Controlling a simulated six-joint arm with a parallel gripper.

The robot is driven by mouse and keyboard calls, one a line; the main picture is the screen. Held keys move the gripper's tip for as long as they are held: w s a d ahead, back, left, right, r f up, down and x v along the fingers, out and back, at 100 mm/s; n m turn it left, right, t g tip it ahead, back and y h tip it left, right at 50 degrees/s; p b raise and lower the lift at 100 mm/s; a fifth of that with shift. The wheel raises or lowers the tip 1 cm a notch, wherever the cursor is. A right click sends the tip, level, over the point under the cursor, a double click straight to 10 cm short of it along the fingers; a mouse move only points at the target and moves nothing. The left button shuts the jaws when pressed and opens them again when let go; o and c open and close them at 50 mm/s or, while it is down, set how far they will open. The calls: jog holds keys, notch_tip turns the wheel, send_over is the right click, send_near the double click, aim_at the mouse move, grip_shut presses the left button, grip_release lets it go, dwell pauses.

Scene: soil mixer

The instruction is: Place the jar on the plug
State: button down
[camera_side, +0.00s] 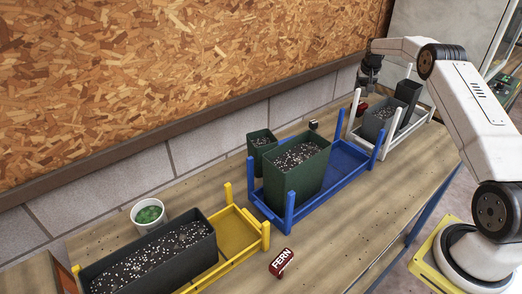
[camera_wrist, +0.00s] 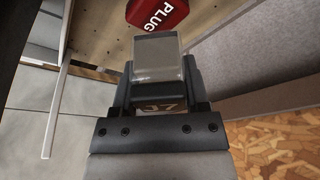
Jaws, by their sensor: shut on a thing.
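My gripper (camera_wrist: 158,88) is shut on a small jar (camera_wrist: 157,58) with a pale grey, box-like body. A dark part with the marking "J7" shows between the fingers. A red block lettered "PLUG" (camera_wrist: 158,12) lies just beyond the jar at the top of the wrist view, partly cut off. In the side view my gripper (camera_side: 370,72) hangs pointing down at the back right, above a small red block (camera_side: 362,109), by the white rack. The jar is too small to make out there. The gap between jar and plug block cannot be judged.
A white rack (camera_side: 425,112) with grey and black pots stands right of my gripper. A blue rack (camera_side: 345,158) with green pots and a yellow rack (camera_side: 238,232) with a dark trough stand to the left. A small dark-and-white cube (camera_side: 313,125) sits near the wall. A red "FERN" block (camera_side: 281,263) lies in front.

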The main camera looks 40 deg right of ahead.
aim_at(362, 94)
jog(key=shift+f, duration=1.6)
jog(key=shift+f, duration=0.15)
jog(key=shift+c, duration=0.4)
grip_release()
jog(key=v, duration=1.2)
